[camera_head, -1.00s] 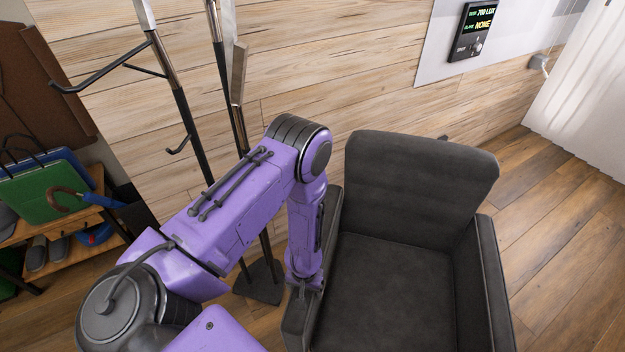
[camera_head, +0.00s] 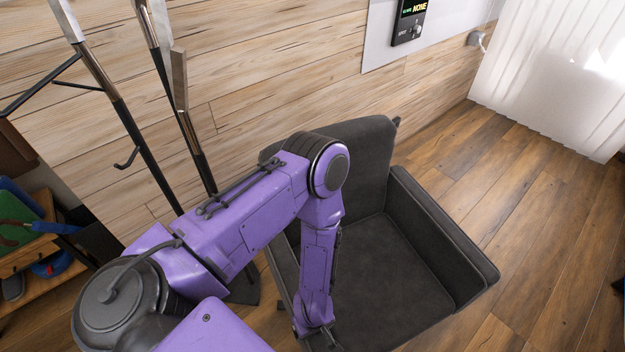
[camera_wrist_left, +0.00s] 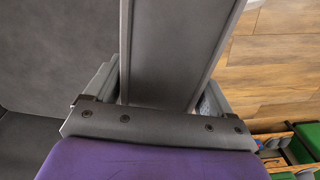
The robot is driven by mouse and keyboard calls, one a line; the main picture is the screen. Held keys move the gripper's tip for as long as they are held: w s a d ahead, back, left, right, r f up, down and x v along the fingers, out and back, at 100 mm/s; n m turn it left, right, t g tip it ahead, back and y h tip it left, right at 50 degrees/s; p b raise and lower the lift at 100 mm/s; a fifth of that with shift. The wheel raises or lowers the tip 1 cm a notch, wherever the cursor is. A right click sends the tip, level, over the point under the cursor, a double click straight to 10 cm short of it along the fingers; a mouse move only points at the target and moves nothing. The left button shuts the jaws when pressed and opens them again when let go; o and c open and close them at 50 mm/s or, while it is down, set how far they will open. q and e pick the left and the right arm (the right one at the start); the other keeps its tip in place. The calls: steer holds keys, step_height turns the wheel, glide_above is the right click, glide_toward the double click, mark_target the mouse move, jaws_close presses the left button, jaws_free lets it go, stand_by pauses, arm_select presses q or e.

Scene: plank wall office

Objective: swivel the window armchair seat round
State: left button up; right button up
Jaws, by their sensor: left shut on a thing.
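The dark grey armchair stands in the middle of the head view, its seat (camera_head: 390,265) turned with the front toward the lower right. Its backrest (camera_head: 365,150) is near the plank wall, partly behind my purple left arm. The right-hand armrest (camera_head: 440,235) is in clear view. My left gripper (camera_head: 316,338) is down at the left-hand armrest (camera_head: 283,270) and shut on it. In the left wrist view the grey armrest (camera_wrist_left: 175,50) runs between the fingers of the gripper (camera_wrist_left: 160,88), with the seat to its left. The fingertips are largely hidden. My right gripper is not shown.
A coat stand (camera_head: 125,115) with metal-tipped posts and hooks stands left of the armchair, close behind my arm. A low wooden shelf (camera_head: 40,255) is at far left. The wood floor (camera_head: 530,210) is clear to the right, up to a white curtain (camera_head: 560,80).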

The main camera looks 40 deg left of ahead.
arm_select(q)
steer(key=shift+d, duration=0.2)
steer(key=o, duration=1.3)
steer(key=shift+o, duration=0.2)
step_height(320, 180, up, 11)
steer(key=shift+f, duration=0.15)
